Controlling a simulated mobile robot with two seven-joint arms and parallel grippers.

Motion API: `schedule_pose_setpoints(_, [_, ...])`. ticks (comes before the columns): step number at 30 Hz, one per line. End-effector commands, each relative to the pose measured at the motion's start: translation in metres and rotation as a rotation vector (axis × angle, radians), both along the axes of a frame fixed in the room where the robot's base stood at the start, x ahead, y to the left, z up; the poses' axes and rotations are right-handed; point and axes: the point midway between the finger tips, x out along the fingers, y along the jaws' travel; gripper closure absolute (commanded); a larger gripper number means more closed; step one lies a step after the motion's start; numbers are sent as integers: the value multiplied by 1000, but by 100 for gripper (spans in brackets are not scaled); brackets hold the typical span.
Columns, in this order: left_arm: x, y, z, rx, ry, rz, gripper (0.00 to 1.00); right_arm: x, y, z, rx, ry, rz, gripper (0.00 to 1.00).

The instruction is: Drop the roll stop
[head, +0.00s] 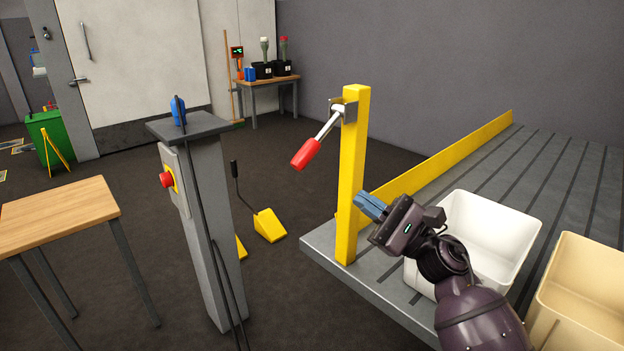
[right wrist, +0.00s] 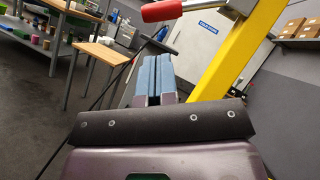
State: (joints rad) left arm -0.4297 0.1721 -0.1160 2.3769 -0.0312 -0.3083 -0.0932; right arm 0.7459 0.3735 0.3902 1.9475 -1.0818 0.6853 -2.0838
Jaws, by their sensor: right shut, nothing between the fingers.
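A lever with a red grip (head: 306,154) is fixed by a metal bracket near the top of a yellow post (head: 352,190). The lever slants down to the left. A long yellow rail (head: 440,165), which looks like the roll stop, stands up along the left edge of the slotted grey bed (head: 570,185). My right gripper (head: 368,206) has its blue fingers together and empty, right of the post and below the lever. In the right wrist view the closed fingers (right wrist: 154,76) show below the red grip (right wrist: 162,10), left of the post (right wrist: 238,50). My left gripper is out of view.
A white bin (head: 490,225) and a tan bin (head: 585,285) stand on the bed's near part. A grey pedestal (head: 205,220) with a red button (head: 166,180) and a yellow pedal (head: 270,226) stand left of the bed. A wooden table (head: 60,213) is at left.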

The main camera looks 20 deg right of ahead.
Motion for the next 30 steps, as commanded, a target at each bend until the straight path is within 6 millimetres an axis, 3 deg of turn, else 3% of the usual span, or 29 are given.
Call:
schedule_pose_setpoints(1, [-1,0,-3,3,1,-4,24,0,0,-13,0,15,1,100])
schedule_pose_setpoints(5, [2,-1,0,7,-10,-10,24,1,1,-17,-1,21,0,100])
schedule_pose_setpoints(11, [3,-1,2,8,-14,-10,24,12,10,-6,-1,15,2,100])
schedule_pose_setpoints(22, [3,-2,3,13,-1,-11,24,52,44,21,0,15,1,100])
schedule_pose_setpoints(30, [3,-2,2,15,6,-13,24,67,57,29,-1,18,0,100])
